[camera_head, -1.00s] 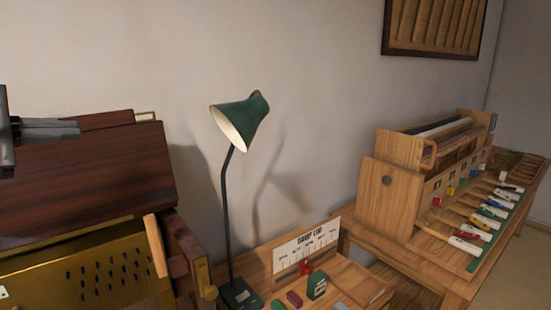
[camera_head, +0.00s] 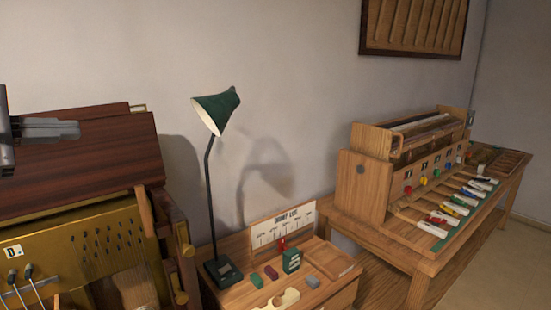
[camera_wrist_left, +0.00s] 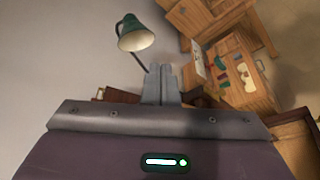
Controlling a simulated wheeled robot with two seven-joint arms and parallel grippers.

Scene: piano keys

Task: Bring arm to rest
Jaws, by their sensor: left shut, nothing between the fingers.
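My left gripper (camera_head: 78,129) comes in from the left edge of the head view, in front of the dark wooden lid of a cabinet (camera_head: 110,165). Its fingers lie together, with nothing between them. In the left wrist view the gripper (camera_wrist_left: 161,75) points away with its two fingers side by side and empty. A green desk lamp (camera_head: 216,110) stands to its right, apart from it. The lamp also shows in the left wrist view (camera_wrist_left: 135,38). My right gripper is in neither view.
To the right, a wooden table (camera_head: 395,252) bears a keyed wooden instrument (camera_head: 365,188). A framed panel (camera_head: 413,28) hangs on the wall. The wall area above the lamp is clear.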

